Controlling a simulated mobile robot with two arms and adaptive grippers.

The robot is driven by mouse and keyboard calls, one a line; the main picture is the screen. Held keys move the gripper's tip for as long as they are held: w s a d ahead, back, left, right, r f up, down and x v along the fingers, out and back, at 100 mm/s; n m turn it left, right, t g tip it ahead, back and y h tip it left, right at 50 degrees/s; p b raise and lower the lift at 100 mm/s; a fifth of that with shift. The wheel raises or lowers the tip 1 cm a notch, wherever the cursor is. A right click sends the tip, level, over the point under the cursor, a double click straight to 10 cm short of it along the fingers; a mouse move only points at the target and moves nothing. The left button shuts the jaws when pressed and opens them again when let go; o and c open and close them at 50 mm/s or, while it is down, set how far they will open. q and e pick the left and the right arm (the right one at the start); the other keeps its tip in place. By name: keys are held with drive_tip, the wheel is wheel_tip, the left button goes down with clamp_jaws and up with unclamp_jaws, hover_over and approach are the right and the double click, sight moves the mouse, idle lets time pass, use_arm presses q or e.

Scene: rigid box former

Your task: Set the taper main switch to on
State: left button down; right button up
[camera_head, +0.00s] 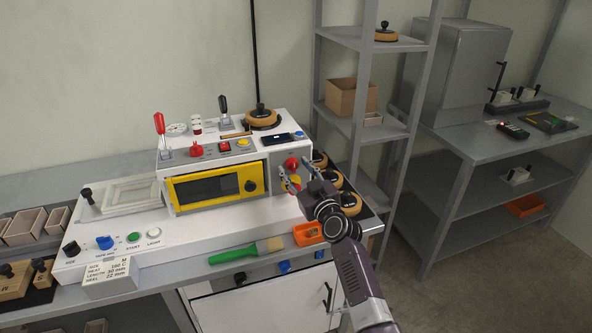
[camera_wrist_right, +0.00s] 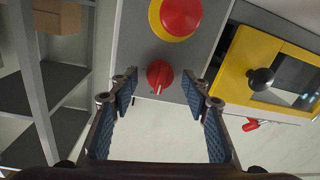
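The machine (camera_head: 215,160) is a white box with a yellow-framed window. On the grey panel at its right end is a red rotary switch (camera_head: 291,163), with a red-and-yellow stop button (camera_head: 294,182) below it. My right gripper (camera_head: 297,172) is in front of this panel. In the right wrist view my right gripper (camera_wrist_right: 160,90) is open, its blue-padded fingers on either side of the red rotary switch (camera_wrist_right: 159,74), with gaps visible on both sides. The switch's pale pointer line points down in that view. The stop button (camera_wrist_right: 177,18) is at the top. My left gripper is out of view.
A green-handled brush (camera_head: 245,251) and an orange tray (camera_head: 308,233) lie at the front of the bench. Round wooden-rimmed pieces (camera_head: 348,203) stand close to my right wrist. A grey shelf rack (camera_head: 364,130) stands at the right.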

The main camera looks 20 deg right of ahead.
drive_tip(key=c, duration=1.1)
drive_tip(key=m, duration=0.2)
drive_tip(key=shift+m+b, duration=0.4)
drive_tip(key=m, duration=0.3)
drive_tip(key=shift+m, duration=0.4)
drive_tip(key=m, duration=0.5)
drive_tip(key=shift+f+m+t+b, duration=0.1)
drive_tip(key=shift+m+t+b, duration=0.2)
drive_tip(key=shift+t+b, duration=0.1)
drive_tip(key=m+h, duration=0.1)
drive_tip(key=m, duration=0.5)
drive_tip(key=shift+m, duration=0.3)
drive_tip(key=shift+p, duration=0.3)
